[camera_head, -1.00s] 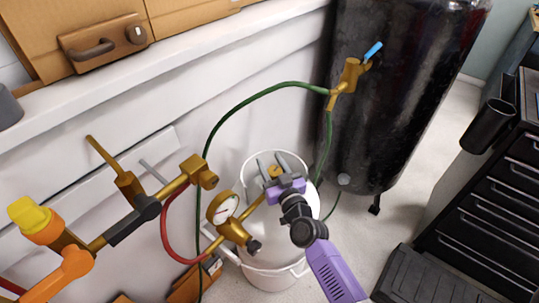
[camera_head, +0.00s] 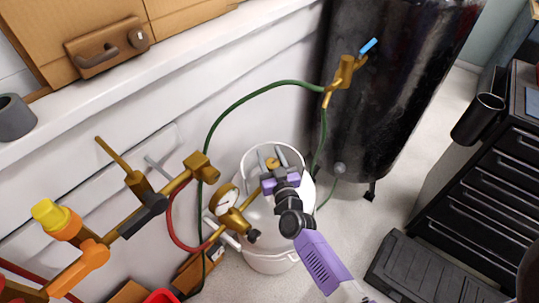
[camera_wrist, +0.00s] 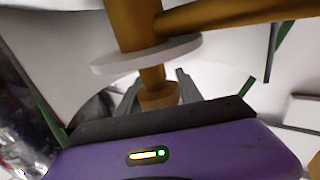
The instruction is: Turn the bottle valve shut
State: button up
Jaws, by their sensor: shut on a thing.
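The white bottle (camera_head: 262,232) stands on the floor beside the wall. Its brass valve (camera_head: 271,163) is on top, and a brass pipe with a round gauge (camera_head: 227,199) runs off to the left. My gripper (camera_head: 273,157) reaches over the bottle from the lower right, its two grey fingers on either side of the valve. In the wrist view the brass valve knob (camera_wrist: 158,96) sits between the fingers, below a pale disc (camera_wrist: 146,55) on the brass stem. The gripper is shut on the valve; the exact finger contact is partly hidden by the purple gripper body.
A dark tank (camera_head: 385,95) with a blue-handled brass valve (camera_head: 346,72) stands behind right. A green hose (camera_head: 246,97) arches over the bottle. Brass torch fittings (camera_head: 150,203) are at left.

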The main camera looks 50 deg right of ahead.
jog(key=o, duration=1.4)
jog(key=shift+v, duration=3.9)
jog(key=shift+f, duration=0.1)
jog(key=shift+r, duration=0.25)
notch_tip(320, 180, up, 3)
jog(key=shift+f+m+t, duration=0.25)
jog(key=shift+m+t, duration=0.15)
jog(key=s+a+r+n+y+p, duration=0.1)
jog(key=s+a+r+n+y, duration=0.2)
jog(key=s+a, duration=0.7)
jog(key=s+a+r+n+g+y+p, duration=0.1)
jog(key=s+a+r+n+y, duration=0.3)
jog(key=s+a+r, duration=0.5)
jog(key=s+y, duration=0.2)
jog(key=s, duration=0.5)
jog(key=shift+s+a+r+y, duration=0.3)
jog(key=shift+s+a+y, duration=0.05)
jog(key=shift+s+y, duration=0.05)
